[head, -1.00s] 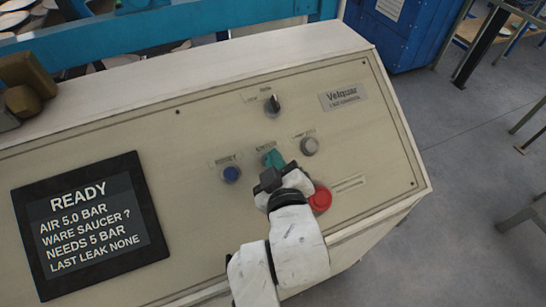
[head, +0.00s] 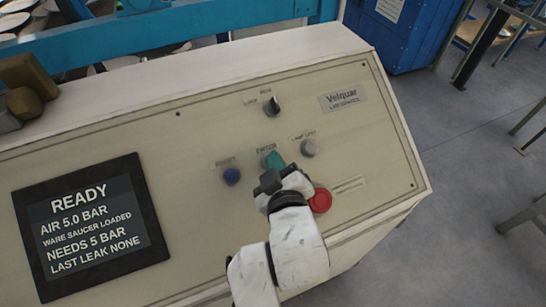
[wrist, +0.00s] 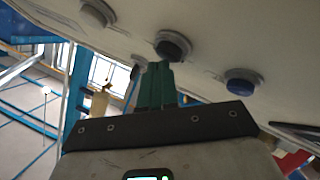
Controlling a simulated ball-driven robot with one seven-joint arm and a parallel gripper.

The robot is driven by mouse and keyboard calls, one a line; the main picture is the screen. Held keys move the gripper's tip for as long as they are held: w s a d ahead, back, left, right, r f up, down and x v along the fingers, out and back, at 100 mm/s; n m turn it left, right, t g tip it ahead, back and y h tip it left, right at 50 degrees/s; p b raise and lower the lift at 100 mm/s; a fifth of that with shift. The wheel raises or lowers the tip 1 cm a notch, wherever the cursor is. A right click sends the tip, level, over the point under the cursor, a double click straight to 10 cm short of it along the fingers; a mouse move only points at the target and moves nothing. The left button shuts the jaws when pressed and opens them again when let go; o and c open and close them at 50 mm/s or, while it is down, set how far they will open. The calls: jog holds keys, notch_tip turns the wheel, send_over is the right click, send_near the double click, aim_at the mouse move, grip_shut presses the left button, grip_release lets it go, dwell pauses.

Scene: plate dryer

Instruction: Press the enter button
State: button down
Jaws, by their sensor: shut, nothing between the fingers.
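The control panel (head: 120,118) is a sloped cream face with labelled buttons. My gripper (head: 273,157) is at the label ENTER, its teal fingers shut together and empty. The fingers hide the enter button in the head view. In the wrist view, a dark round enter button (wrist: 172,45) shows just beyond the fingertips of my gripper (wrist: 157,66). I cannot tell whether they touch it. The screen (head: 90,226) reads READY, air 5.0 bar, ware saucer loaded, needs 5 bar, last leak none.
The blue reset button (head: 231,176) is left of my gripper, and a grey lamp test button (head: 309,147) is to its right. A red button (head: 320,200) is close to my wrist. A black selector knob (head: 271,106) is above.

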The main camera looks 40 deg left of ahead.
jog(key=shift+s+d+r+p, duration=0.15)
jog(key=shift+d+r+p, duration=0.1)
jog(key=shift+r+p, duration=0.25)
jog(key=r+p, duration=0.1)
jog(key=d+r+p, duration=0.1)
jog(key=r+p, duration=0.1)
jog(key=s+d+r+p, duration=0.1)
jog(key=shift+d+r+p, duration=0.15)
jog(key=shift+d+p, duration=0.05)
jog(key=shift+p, duration=0.15)
dwell(0.9)
